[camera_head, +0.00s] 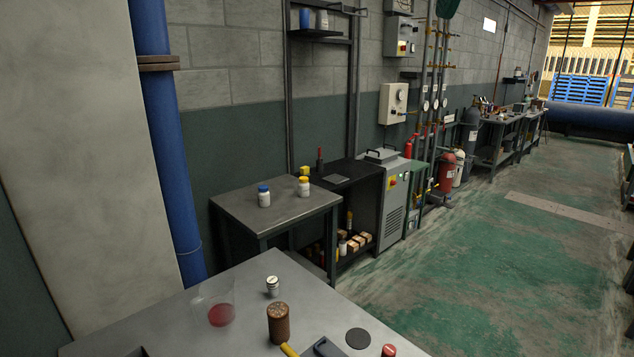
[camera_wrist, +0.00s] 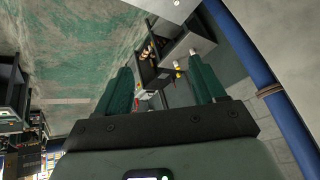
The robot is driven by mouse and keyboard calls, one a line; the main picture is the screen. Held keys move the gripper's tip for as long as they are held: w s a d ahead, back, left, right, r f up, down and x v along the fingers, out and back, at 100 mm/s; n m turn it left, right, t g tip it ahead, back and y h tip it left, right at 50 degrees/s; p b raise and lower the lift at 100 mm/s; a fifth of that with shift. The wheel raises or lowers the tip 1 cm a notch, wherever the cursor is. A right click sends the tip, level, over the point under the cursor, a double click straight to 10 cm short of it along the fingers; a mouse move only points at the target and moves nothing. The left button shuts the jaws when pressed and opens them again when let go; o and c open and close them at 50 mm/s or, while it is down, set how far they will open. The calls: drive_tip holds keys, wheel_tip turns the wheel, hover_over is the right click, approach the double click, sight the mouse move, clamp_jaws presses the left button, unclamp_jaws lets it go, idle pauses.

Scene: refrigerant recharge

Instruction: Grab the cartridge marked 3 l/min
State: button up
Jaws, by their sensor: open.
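No marking reading 3 l/min is legible in either view, so I cannot tell which item is that cartridge. On the near grey table (camera_head: 190,325) stand a small white cylinder with a dark band (camera_head: 272,286) and a brown ribbed cylinder (camera_head: 278,325).
A clear beaker with red contents (camera_head: 220,312) stands on the near table, with a black disc (camera_head: 358,338) and a red-topped item (camera_head: 388,350) at its front edge. A blue pipe (camera_head: 170,150) rises behind. Green floor (camera_head: 460,250) lies open at right.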

drive_tip(key=w+a+m+t+y, duration=0.1)
drive_tip(key=w+a+m+y, duration=0.35)
drive_tip(key=w+a, duration=0.5)
drive_tip(key=w+a+m+y, duration=0.45)
drive_tip(key=w+a, duration=0.25)
drive_tip(key=w, duration=0.5)
drive_tip(key=w+d+f+m+t+y, duration=0.15)
drive_tip(key=w+m+t, duration=0.35)
drive_tip(key=w+m, duration=1.15)
approach(275, 282)
drive_tip(key=shift+w+a+f+y, duration=0.3)
drive_tip(key=shift+w+a, duration=0.1)
drive_tip(key=shift+w, duration=0.15)
drive_tip(key=shift+w+a+f+y, duration=0.15)
drive_tip(key=shift+w+a+f, duration=0.2)
drive_tip(key=shift+w, duration=0.25)
drive_tip(key=shift+w+a+f, duration=0.1)
drive_tip(key=shift+w+a, duration=0.05)
drive_tip(key=shift+a, duration=0.05)
drive_tip(key=shift+r+x, duration=0.2)
drive_tip(key=shift+x, duration=1.55)
drive_tip(key=shift+r+x, duration=0.2)
drive_tip(key=shift+x, duration=1.55)
drive_tip(key=c, duration=1.2)
drive_tip(key=shift+r, duration=0.1)
